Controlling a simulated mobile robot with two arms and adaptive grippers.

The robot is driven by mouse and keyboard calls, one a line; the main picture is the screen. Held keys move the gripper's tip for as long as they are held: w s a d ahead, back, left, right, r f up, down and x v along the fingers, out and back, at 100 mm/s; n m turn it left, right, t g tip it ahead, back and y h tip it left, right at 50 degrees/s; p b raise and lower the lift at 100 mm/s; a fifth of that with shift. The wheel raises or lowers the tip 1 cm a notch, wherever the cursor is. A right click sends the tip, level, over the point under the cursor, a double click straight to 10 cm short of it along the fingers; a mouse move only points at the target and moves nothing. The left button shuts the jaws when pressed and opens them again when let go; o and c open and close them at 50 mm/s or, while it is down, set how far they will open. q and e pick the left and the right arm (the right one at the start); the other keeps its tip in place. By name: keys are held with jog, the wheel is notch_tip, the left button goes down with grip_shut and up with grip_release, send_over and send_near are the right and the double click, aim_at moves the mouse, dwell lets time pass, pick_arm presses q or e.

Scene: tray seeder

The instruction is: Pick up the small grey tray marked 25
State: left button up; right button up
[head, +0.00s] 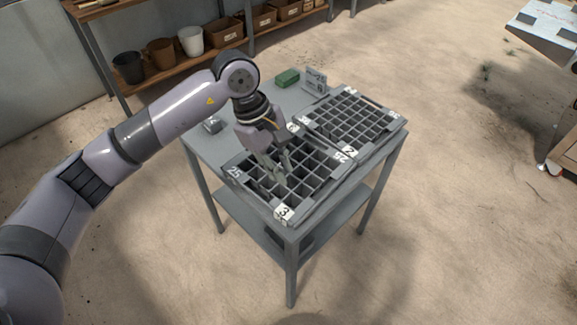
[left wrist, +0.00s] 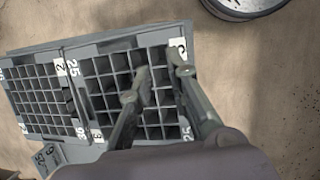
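The grey tray marked 25 (head: 235,172) lies on the near part of the small metal table and has large square cells. A white label 3 sits on its near corner. In the left wrist view the tray (left wrist: 90,50) shows 25 at two corners. My left gripper (head: 279,176) points down over this tray's near half. In the left wrist view its fingers (left wrist: 158,75) are apart with nothing gripped. One finger is over the cells and the other close to the label 3 edge. I cannot tell whether they touch the tray. My right gripper is not in view.
A second tray (head: 400,117) with smaller cells and a label 2 lies right beside it. A green block (head: 287,77), a grey stand (head: 315,82) and a small grey object (head: 212,125) are on the table (head: 206,148). A shelf with pots (head: 190,41) stands behind.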

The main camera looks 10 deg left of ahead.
pick_arm(q)
jog(key=w+a+r+y, duration=0.15)
jog(key=a+y, duration=0.25)
jog(key=a, duration=0.4)
jog(key=p, duration=0.2)
send_over(255, 193)
jog(key=shift+t, duration=0.4)
notch_tip(255, 193, down, 11)
jog(key=shift+s+a+r, duration=0.1)
jog(key=shift+s+a, duration=0.05)
jog(key=shift+f, duration=0.65)
notch_tip(255, 193, down, 4)
jog(key=shift+f+p, duration=0.15)
jog(key=shift+p, duration=0.9)
jog(key=shift+f, duration=0.45)
grip_shut()
